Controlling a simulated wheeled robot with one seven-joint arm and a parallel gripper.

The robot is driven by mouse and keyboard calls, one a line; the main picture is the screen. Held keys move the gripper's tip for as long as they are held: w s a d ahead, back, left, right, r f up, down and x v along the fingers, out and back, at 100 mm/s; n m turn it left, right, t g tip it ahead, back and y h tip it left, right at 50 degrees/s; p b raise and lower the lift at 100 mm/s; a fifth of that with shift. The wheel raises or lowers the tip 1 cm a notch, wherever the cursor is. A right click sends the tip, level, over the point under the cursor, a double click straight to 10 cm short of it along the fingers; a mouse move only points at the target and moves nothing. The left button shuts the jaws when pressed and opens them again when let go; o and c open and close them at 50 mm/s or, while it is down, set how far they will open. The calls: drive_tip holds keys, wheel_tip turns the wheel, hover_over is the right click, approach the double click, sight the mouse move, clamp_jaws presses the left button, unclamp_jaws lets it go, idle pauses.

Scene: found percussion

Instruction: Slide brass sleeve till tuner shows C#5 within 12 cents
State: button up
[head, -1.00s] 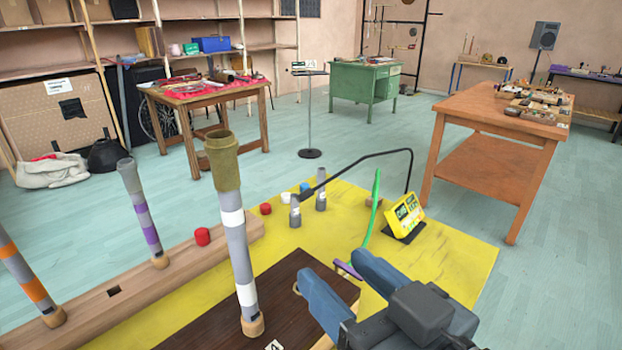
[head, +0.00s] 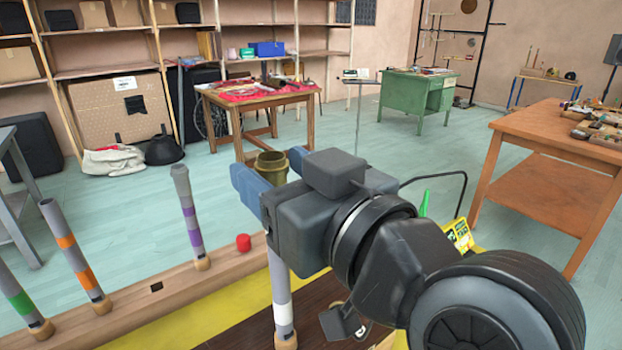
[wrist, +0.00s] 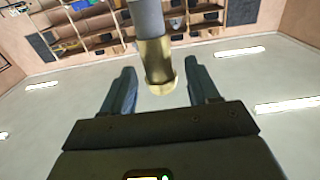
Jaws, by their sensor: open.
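The brass sleeve (head: 271,164) sits on the top end of a grey upright tube (head: 281,290) with white bands. My gripper (head: 268,176) is open at the sleeve's height, with its blue fingers on either side of it. In the wrist view the sleeve (wrist: 157,62) shows between the two fingers, with a gap visible on each side. The yellow tuner (head: 458,236) is mostly hidden behind my arm, and its reading cannot be made out.
Other banded tubes stand in the wooden rail (head: 190,283) at left, purple (head: 188,215), orange (head: 75,255) and green. A wooden table (head: 560,130) stands at right. Open floor lies behind.

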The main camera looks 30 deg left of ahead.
drive_tip(key=shift+w+a, duration=0.25)
drive_tip(key=shift+a, duration=0.35)
drive_tip(key=shift+c, duration=0.4)
drive_tip(key=c, duration=0.9)
drive_tip(key=shift+c, duration=0.2)
drive_tip(key=shift+r+p, duration=0.45)
drive_tip(key=o, duration=1.1)
